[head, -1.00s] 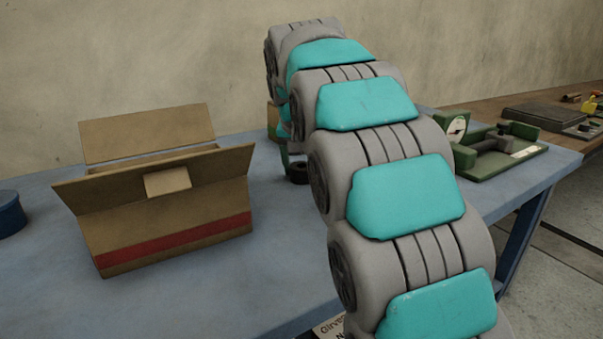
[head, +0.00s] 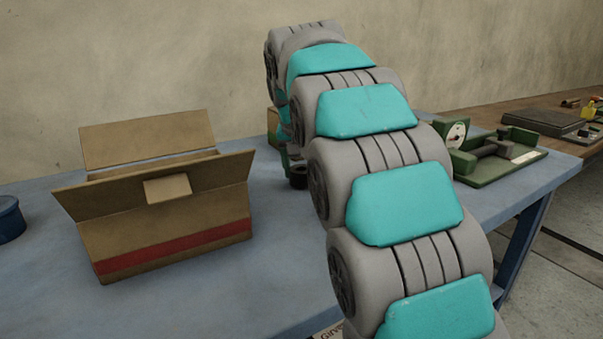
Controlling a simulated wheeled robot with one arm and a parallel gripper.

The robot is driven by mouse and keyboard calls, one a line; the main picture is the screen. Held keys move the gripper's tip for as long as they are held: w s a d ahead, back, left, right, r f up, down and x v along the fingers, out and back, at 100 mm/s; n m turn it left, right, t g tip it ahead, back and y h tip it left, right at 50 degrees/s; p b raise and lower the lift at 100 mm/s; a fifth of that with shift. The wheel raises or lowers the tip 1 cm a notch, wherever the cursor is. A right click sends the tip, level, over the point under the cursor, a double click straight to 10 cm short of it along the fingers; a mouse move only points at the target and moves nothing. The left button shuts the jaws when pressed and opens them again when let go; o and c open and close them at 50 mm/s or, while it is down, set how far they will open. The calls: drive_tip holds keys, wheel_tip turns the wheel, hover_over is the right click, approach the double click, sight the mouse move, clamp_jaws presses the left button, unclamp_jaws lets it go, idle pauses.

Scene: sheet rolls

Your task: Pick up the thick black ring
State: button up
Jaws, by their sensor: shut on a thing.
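The thick black ring (head: 298,179) shows as a small dark shape on the blue table, right of the open cardboard box. My gripper (head: 289,163) is at the ring, mostly hidden behind my own arm; only a narrow strip of it shows. It is shut on the ring. I cannot tell whether the ring still touches the table top.
An open cardboard box (head: 170,231) with a red stripe stands on the blue table (head: 265,290) at left. A blue tin (head: 10,222) is at the far left edge. A green gauge device (head: 490,160) sits right of my arm. A wall is behind.

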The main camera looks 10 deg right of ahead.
sight(301, 168)
wheel_tip(301, 168, up, 9)
drive_tip(key=shift+f, duration=0.1)
idle(0.4)
drive_tip(key=shift+d+r, duration=0.1)
drive_tip(key=shift+r, duration=0.1)
